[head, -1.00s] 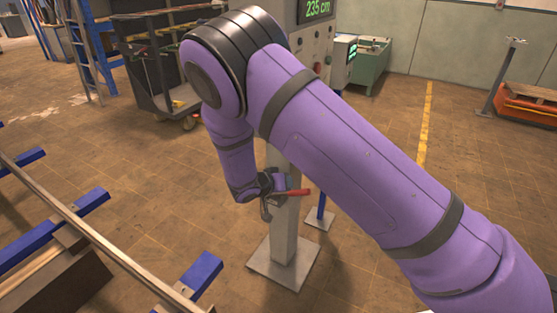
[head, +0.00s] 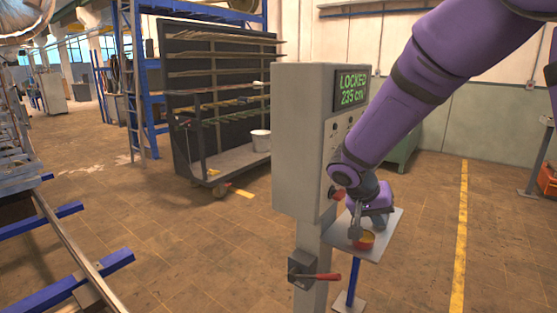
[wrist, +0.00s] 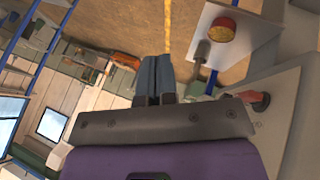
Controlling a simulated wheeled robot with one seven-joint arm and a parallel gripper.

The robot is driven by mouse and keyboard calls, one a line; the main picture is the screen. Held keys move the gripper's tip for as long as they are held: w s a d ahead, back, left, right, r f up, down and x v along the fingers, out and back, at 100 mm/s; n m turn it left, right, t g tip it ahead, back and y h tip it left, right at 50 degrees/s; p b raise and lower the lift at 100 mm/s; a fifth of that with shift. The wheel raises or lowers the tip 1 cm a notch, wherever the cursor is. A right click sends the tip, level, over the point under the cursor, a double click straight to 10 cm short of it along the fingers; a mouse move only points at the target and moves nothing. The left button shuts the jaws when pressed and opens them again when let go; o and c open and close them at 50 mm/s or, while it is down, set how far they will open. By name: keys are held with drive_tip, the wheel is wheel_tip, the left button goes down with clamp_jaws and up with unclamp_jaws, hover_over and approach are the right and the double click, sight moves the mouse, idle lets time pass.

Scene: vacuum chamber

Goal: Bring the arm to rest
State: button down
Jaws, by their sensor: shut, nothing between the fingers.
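My purple arm reaches down from the upper right in the head view, bent in front of the grey control cabinet (head: 300,150). My gripper (head: 355,232) hangs at its end in front of a small side table (head: 385,240). In the wrist view the gripper (wrist: 157,75) has its two grey fingers together, with nothing between them. The cabinet display (head: 353,88) reads "LOCKED 235 cm". A lever with a red handle (head: 318,277) sticks out level from the cabinet's post, apart from my gripper.
A red and yellow round container (head: 364,241) stands on the side table close to my gripper; the wrist view shows it too (wrist: 222,30). A red knob (head: 337,193) projects from the cabinet. A dark rack (head: 215,110) stands behind. Floor at left centre is clear.

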drive_tip(key=s+d+r+n+y, duration=0.1)
drive_tip(key=s+d+r+y, duration=0.4)
drive_tip(key=s+r, duration=0.75)
drive_tip(key=s+d+r+n+t+y, duration=0.1)
drive_tip(key=s+r+n+t, duration=0.2)
drive_tip(key=s, duration=1.1)
drive_tip(key=shift+s+d+r+n+y, duration=0.2)
drive_tip(key=shift+s+r+n+y, duration=0.05)
drive_tip(key=shift+r+n+y, duration=0.1)
